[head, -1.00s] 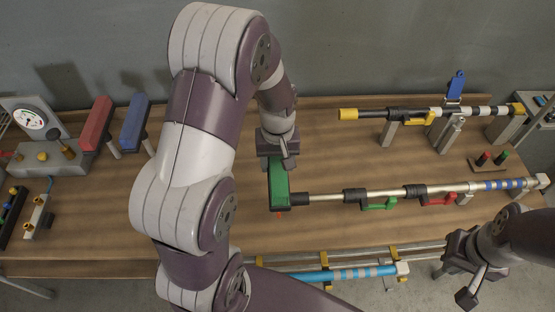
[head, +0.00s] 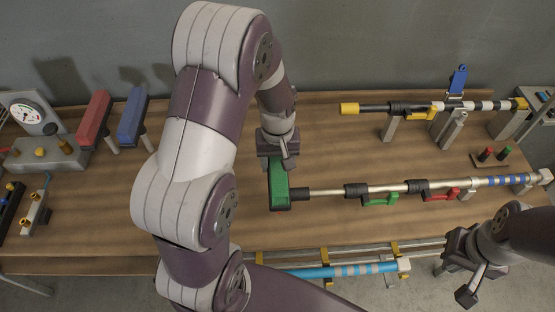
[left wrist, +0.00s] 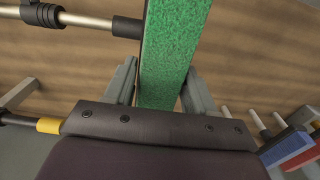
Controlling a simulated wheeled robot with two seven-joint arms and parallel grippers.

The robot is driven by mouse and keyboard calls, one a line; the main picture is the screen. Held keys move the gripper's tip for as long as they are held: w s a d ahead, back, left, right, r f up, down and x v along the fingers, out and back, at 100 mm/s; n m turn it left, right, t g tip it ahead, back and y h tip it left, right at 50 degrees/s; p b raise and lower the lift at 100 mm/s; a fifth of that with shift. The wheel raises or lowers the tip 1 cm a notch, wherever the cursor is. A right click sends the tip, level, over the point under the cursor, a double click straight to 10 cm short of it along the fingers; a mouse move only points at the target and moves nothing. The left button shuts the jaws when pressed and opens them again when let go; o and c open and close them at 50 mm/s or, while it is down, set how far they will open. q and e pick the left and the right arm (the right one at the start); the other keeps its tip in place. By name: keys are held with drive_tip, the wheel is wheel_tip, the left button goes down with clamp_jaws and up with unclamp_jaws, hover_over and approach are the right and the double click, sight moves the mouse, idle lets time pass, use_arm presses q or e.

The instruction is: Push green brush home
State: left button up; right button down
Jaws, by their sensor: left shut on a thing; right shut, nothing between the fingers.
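The green brush (head: 279,188) is a long green block at the left end of a silver pole (head: 325,191) with black collars. My left gripper (head: 277,160) is shut on the brush near its far end. In the left wrist view the green brush (left wrist: 165,55) stands between my two fingers, with the pole meeting its left side. The jaws hide part of the brush. My right gripper (head: 466,297) is shut and empty at the lower right, in front of the table edge, apart from the pole.
A green clamp (head: 380,200) and a red clamp (head: 440,195) sit along the pole. A yellow-tipped black pole (head: 370,109) lies behind it on grey supports. A light-blue pole (head: 330,271) runs along the front. Red (head: 94,119) and blue (head: 134,117) blocks stand at the left.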

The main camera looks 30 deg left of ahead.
use_arm(q)
drive_tip(key=o, duration=1.4)
drive_tip(key=shift+c, duration=0.2)
drive_tip(key=shift+f, duration=0.1)
wheel_tip(320, 180, up, 10)
drive_tip(key=shift+r+b, duration=0.1)
drive_tip(key=shift+b, duration=0.95)
wheel_tip(320, 180, up, 3)
drive_tip(key=shift+f+p, duration=0.2)
drive_tip(key=shift+p, duration=0.4)
